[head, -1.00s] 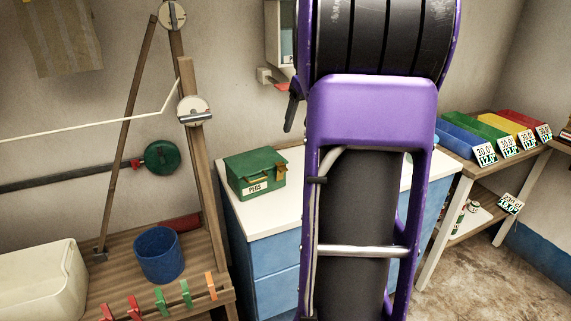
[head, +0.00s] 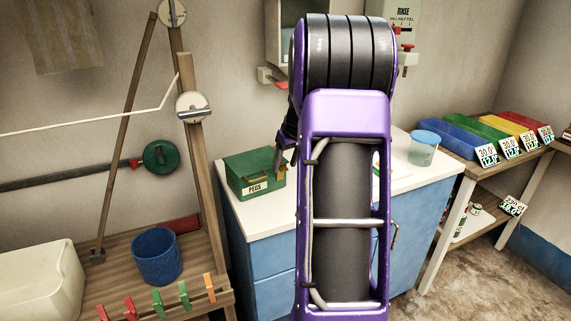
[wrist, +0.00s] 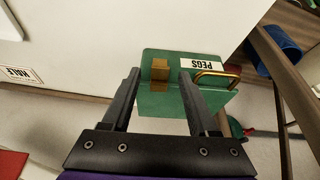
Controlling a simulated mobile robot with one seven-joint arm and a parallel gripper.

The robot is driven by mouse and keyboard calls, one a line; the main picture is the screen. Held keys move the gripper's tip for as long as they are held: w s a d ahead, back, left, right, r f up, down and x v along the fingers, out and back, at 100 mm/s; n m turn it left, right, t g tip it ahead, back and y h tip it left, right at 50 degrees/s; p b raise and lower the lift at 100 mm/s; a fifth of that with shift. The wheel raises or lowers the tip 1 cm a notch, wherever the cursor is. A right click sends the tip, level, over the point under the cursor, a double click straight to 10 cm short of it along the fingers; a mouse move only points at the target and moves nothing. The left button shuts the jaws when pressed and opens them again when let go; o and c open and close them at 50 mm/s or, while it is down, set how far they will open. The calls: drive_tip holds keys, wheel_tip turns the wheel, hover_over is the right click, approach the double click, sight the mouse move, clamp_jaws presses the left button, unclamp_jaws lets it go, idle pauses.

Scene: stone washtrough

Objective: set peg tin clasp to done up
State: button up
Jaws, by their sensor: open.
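The green peg tin (head: 250,184), labelled PEGS, stands on the white counter with its lid down. In the wrist view the tin (wrist: 150,104) is upside down, with a brass clasp (wrist: 160,69) on it and a brass wire handle (wrist: 217,76) beside the label. I cannot tell for sure whether the clasp is done up. My gripper (wrist: 159,78) is open and empty, its fingers on either side of the clasp in that view; contact cannot be made out. In the head view my gripper (head: 281,160) is at the tin's right end, partly hidden by my arm.
The white counter (head: 274,217) tops a blue cabinet. A blue cup (head: 157,256), several pegs and a cream basin (head: 42,285) are on the wooden bench at left, near an upright wooden post (head: 205,170).

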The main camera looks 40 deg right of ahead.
clamp_jaws()
idle(0.3)
drive_tip(key=r+p, duration=0.1)
drive_tip(key=p, duration=0.2)
drive_tip(key=shift+w+g+p, duration=0.35)
drive_tip(key=shift+g+p, duration=0.05)
drive_tip(key=shift+w+f+g+p, duration=0.1)
drive_tip(key=shift+w+g+p, duration=0.25)
drive_tip(key=shift+p, duration=0.65)
drive_tip(key=shift+f+p, duration=0.1)
drive_tip(key=shift+p, duration=0.2)
drive_tip(key=shift+f+g, duration=0.1)
drive_tip(key=shift+g, duration=0.15)
